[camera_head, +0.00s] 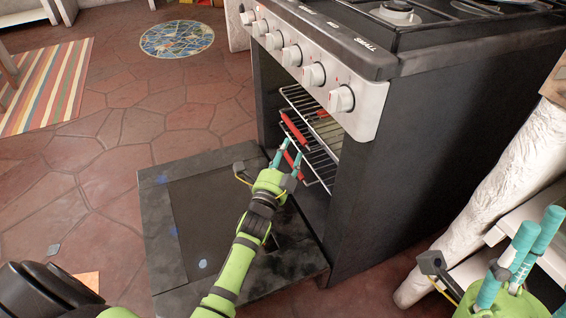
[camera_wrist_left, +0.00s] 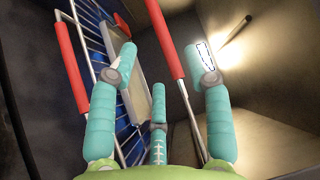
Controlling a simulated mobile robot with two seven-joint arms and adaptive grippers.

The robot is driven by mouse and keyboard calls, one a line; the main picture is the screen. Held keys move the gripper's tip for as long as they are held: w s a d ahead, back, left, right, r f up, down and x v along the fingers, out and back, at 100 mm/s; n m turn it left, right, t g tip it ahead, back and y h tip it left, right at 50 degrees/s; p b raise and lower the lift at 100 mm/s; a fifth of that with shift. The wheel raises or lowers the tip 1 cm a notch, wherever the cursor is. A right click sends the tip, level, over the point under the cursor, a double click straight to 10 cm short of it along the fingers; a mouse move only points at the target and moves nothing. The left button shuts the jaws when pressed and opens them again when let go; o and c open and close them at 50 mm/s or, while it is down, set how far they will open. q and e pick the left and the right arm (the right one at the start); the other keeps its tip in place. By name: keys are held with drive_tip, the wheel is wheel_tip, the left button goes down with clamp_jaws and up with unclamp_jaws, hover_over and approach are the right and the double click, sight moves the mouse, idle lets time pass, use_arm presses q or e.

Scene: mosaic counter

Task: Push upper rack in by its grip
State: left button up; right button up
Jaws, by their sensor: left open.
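The upper rack (camera_head: 301,101) is a wire rack in the open oven, with a red grip (camera_head: 295,131) along its front. A lower rack (camera_head: 322,168) has its own red grip (camera_head: 291,160). My left gripper (camera_head: 287,153) is open in front of the racks, its fingertips around the height of the lower grip and just below the upper one. The left wrist view shows two red grips, one (camera_wrist_left: 163,38) between the spread fingers and one (camera_wrist_left: 72,66) at left; I cannot tell which is upper. Contact is unclear. My right gripper (camera_head: 538,232) is at the right edge, away from the oven.
The oven door (camera_head: 165,222) hangs open below my left arm. The stove's knobs (camera_head: 313,75) and front panel overhang the opening. The stove's dark side wall (camera_head: 390,170) bounds it on the right. The tiled floor at left is mostly clear.

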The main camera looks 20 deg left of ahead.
use_arm(q)
drive_tip(key=shift+s+d+f, duration=0.1)
drive_tip(key=shift+s, duration=0.7)
drive_tip(key=shift+s+d+f, duration=0.1)
drive_tip(key=shift+s, duration=0.7)
